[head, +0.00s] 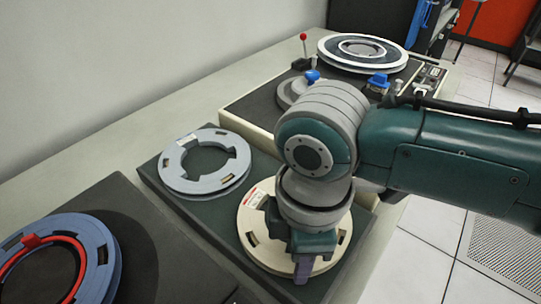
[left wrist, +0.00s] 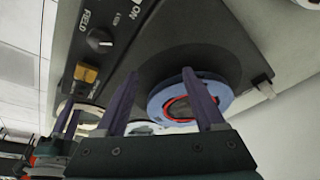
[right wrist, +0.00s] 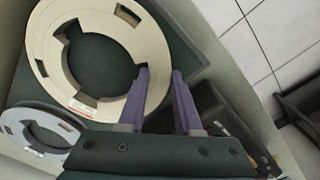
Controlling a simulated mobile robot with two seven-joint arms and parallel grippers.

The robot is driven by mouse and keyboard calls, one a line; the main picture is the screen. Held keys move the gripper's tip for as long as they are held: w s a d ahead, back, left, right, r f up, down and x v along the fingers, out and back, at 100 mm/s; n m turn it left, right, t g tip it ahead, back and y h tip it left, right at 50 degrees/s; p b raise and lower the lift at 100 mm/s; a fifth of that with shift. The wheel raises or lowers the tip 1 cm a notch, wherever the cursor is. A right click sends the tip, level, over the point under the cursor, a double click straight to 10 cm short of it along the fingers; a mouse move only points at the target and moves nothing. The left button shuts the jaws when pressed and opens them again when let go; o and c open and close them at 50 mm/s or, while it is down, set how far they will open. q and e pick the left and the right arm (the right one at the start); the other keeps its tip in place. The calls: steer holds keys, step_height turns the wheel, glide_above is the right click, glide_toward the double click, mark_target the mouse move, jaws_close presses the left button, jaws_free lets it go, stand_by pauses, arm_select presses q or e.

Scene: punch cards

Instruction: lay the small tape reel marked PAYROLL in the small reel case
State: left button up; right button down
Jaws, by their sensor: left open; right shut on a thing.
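A cream reel (head: 258,243) with a red-and-white label lies on a dark green pad (head: 155,172). A blue-grey reel (head: 172,182) lies beside it at the upper left. The labels are too small to read, so I cannot tell which is PAYROLL. My right gripper (head: 304,262) points down at the near rim of the cream reel and is shut on it. In the right wrist view its fingers (right wrist: 160,72) meet the rim of the cream reel (right wrist: 45,42). My left gripper (left wrist: 158,73) is open and shows only in the left wrist view. I cannot make out the small reel case.
A dark unit (head: 165,268) with a blue reel with a red ring (head: 105,250) stands at the lower left; its FIELD knob (left wrist: 99,40) shows in the left wrist view. A tape machine (head: 245,113) with a large reel (head: 330,53) stands behind. The grey table is bare along the wall.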

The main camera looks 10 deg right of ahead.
arm_select(q)
steer(key=shift+d, duration=0.1)
stand_by(0.4)
steer(key=shift+r, duration=0.1)
arm_select(e)
steer(key=shift+r, duration=0.1)
step_height(320, 180, up, 6)
steer(key=p, duration=0.7)
arm_select(q)
step_height(320, 180, up, 7)
arm_select(e)
steer(key=shift+w, duration=0.1)
